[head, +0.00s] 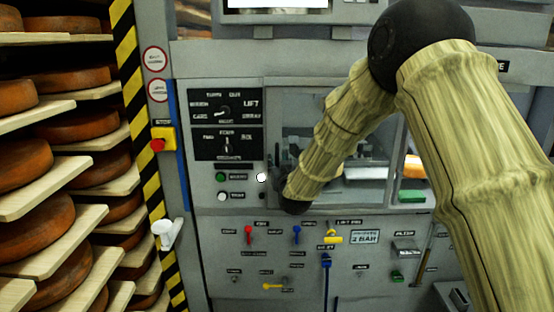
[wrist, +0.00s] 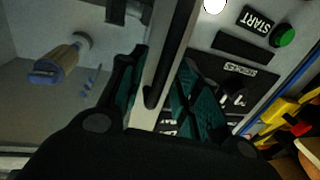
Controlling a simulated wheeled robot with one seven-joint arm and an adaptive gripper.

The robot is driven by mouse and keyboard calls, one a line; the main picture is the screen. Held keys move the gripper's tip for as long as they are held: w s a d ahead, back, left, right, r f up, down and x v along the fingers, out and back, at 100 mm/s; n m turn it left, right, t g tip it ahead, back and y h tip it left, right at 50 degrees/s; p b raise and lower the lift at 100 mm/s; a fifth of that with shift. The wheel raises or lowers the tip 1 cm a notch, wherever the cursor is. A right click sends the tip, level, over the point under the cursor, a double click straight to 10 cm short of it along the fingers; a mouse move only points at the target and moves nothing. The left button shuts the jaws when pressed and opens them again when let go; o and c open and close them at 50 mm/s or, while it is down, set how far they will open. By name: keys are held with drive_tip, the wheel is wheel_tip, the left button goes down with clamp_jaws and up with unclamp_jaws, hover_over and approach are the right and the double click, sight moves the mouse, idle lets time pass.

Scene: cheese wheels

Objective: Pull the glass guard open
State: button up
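The glass guard (head: 294,116) is a framed clear pane on the grey machine front. It looks closed over the bay, though my arm covers part of it. In the wrist view its pale metal frame edge (wrist: 181,58) runs between my fingers, with a dark handle bar along it. My gripper (head: 284,180) is at the guard's left edge, mostly hidden behind my wrist in the head view. In the wrist view my gripper (wrist: 163,62) has its dark green fingers on either side of the bar. Whether both fingers press on it is unclear.
Left of the guard is a black panel (head: 226,125) with switches and a green START button (wrist: 284,37). Below are several small levers and knobs (head: 326,260). A cheese rack (head: 60,170) stands at left behind a striped post (head: 133,80). A white lever (head: 167,234) sticks out.

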drive_tip(key=shift+w+a, duration=0.15)
drive_tip(key=shift+w, duration=0.6)
clamp_jaws()
